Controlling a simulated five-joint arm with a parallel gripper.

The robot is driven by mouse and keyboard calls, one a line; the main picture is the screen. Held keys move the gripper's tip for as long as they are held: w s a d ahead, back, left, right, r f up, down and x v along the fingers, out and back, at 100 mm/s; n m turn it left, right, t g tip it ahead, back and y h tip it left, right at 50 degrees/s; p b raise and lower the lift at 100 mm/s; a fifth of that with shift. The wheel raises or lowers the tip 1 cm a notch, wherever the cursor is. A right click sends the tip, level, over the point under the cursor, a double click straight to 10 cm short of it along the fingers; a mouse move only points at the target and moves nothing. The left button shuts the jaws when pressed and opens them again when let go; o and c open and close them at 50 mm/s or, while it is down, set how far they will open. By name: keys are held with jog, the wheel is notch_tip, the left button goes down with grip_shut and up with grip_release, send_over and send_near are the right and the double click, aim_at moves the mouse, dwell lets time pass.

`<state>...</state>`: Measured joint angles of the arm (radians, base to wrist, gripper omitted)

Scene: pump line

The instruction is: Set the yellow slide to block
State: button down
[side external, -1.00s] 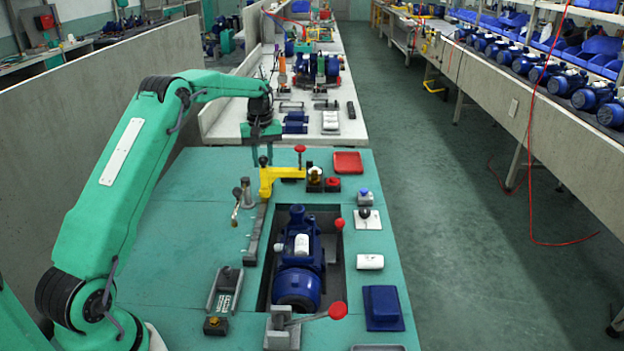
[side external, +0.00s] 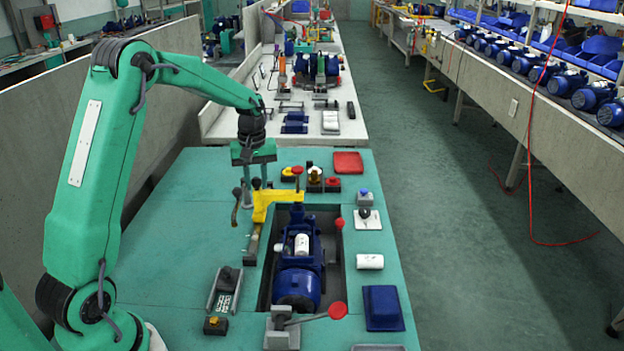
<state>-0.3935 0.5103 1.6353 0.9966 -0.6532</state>
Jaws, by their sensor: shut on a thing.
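The yellow slide (side external: 263,205) sits on a narrow dark rail (side external: 252,246) along the left side of the pump recess. Its arm reaches right over the far end of the recess, and a red ball knob (side external: 297,170) stands at the arm's tip. My gripper (side external: 257,178) points down over the slide's left end and is shut on it at its upright grip. The fingertips are small and partly hidden here. The blue pump (side external: 298,285) lies in the recess, with a white cylinder on it.
A grey lever post (side external: 236,205) stands close left of the slide. Buttons (side external: 315,178) and a red tray (side external: 348,163) are behind it. A red-knobbed lever (side external: 337,310) is at the front. The left part of the green table is clear.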

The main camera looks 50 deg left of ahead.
jog(key=s+d, duration=0.4)
jog(key=shift+s+d, duration=0.15)
jog(key=shift+r, duration=0.1)
jog(key=c, duration=1.1)
grip_release()
jog(key=shift+c, duration=0.2)
notch_tip(320, 180, up, 8)
